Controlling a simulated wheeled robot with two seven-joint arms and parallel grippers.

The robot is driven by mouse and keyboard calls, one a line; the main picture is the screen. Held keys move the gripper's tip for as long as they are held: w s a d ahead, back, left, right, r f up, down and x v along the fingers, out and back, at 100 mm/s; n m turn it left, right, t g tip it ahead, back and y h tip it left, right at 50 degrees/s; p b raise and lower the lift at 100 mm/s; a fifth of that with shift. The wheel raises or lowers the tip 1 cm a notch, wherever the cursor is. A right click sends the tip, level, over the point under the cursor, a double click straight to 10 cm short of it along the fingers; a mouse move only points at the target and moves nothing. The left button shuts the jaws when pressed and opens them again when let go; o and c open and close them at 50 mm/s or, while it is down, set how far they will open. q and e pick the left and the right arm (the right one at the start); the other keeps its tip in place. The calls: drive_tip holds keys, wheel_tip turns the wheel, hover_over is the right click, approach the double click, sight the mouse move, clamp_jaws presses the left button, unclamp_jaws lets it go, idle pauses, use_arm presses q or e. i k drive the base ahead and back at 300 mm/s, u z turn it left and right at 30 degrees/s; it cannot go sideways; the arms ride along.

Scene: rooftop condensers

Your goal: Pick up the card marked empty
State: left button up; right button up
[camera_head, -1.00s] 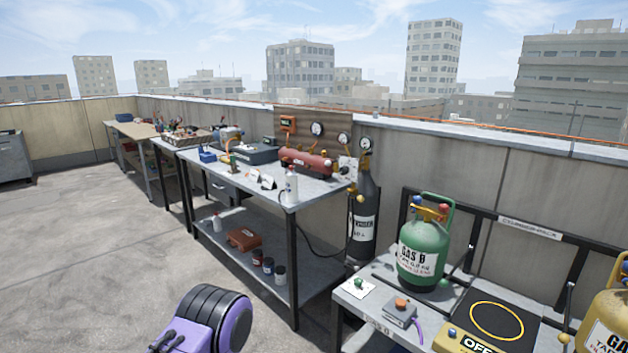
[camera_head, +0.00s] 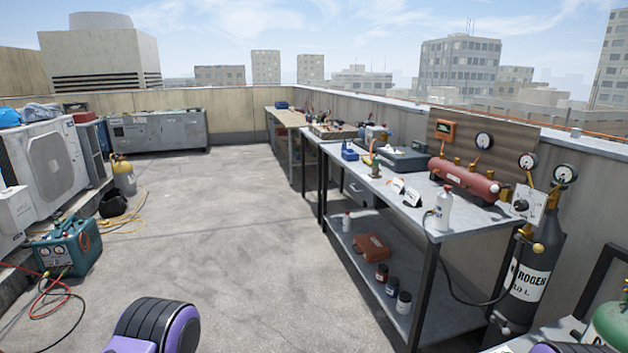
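Two small white folded cards stand close together on the grey metal workbench (camera_head: 385,210), one left card (camera_head: 396,186) and one right card (camera_head: 412,197). Any writing on them is too small to read, so I cannot tell which is marked empty. They are between a blue item and a white bottle. Neither of my grippers shows. Only purple and black parts of my own arms show at the bottom edge, well short of the bench.
A nitrogen cylinder (camera_head: 527,275) stands at the bench's right end. Condenser units (camera_head: 50,155), a teal machine (camera_head: 67,247) and hoses are at left. The middle floor is clear.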

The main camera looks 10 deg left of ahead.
sight(398, 186)
drive_tip(key=u, duration=0.75)
drive_tip(key=i, duration=2.05)
drive_tip(key=z, duration=0.85)
drive_tip(key=i, duration=0.8)
drive_tip(key=z, duration=0.85)
